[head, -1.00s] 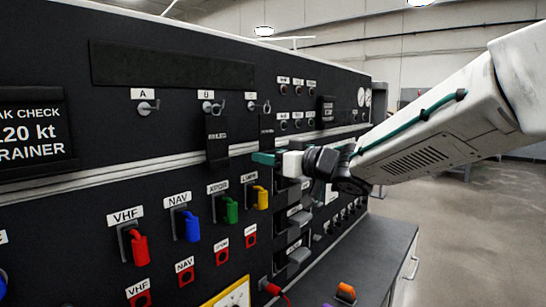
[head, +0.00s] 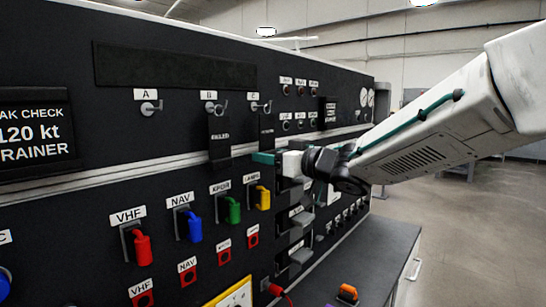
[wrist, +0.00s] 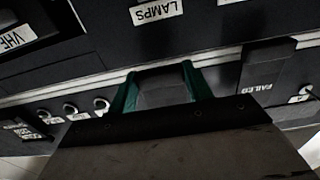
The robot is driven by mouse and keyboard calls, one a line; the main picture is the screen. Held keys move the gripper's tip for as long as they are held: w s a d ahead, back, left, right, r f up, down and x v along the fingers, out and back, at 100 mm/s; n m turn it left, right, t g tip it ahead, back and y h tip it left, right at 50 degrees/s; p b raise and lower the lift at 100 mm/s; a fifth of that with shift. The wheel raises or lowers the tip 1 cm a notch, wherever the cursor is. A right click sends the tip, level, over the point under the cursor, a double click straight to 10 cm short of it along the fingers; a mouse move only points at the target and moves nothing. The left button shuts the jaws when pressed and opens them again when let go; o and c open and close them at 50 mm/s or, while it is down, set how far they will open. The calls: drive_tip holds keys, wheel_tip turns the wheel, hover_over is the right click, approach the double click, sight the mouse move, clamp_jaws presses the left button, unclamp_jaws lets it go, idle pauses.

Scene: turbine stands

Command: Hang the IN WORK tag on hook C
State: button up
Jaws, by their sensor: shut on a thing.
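Hook C (head: 262,107) is the rightmost of three hooks on the upper black panel. My gripper (head: 265,157), with teal fingertips, is just below it. It is shut on a dark tag (head: 266,128) that stands upright under hook C. I cannot read its face or tell whether its top is around the hook. In the wrist view the teal fingers (wrist: 160,90) grip both sides of the dark tag (wrist: 162,86). A FAILED tag (head: 220,137) hangs on hook B (head: 216,108); it also shows in the wrist view (wrist: 264,72).
Hook A (head: 151,108) is empty. Coloured levers, including a yellow one (head: 262,197) and a green one (head: 233,209), stick out of the lower panel. A grey bench (head: 365,255) stands at the right, with an orange object (head: 347,293) on it. Open floor lies beyond.

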drive_tip(key=shift+w+a, duration=0.1)
drive_tip(key=o, duration=1.6)
drive_tip(key=shift+v, duration=3.55)
